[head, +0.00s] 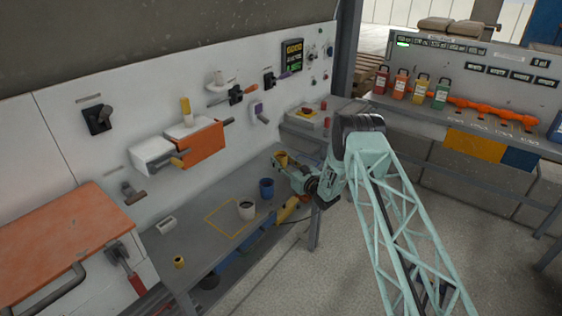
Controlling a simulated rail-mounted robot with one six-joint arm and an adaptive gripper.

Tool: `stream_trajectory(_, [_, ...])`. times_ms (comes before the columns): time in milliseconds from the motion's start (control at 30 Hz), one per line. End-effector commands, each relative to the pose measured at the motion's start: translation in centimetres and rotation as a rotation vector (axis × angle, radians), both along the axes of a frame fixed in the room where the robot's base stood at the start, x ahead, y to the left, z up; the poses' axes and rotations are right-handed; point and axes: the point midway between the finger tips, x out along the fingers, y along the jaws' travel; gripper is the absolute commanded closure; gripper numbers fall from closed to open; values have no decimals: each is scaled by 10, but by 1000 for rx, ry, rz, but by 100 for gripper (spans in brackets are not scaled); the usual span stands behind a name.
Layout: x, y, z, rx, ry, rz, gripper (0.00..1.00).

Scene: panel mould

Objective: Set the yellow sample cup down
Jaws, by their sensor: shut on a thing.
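The yellow sample cup (281,158) is near the right end of the grey bench, at the tip of my gripper (284,165). My gripper is shut on the cup, though the fingers are small and partly hidden. I cannot tell whether the cup touches the bench or is held above it. A yellow outlined square (222,233) is marked on the bench top (205,255), left of my gripper.
A blue cup (266,188) and a white cup with dark contents (246,212) stand between my gripper and the square's left part. A small yellow item (179,262) and a white box (167,224) are further left. Wall fixtures, including an orange box (200,146), overhang the bench's back.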

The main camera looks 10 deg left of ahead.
Motion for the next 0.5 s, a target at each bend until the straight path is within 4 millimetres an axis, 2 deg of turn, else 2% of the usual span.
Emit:
stream_trajectory(467, [0,0,-4,0,0,0,77])
stream_trajectory(500, [0,0,-3,0,0,0,63])
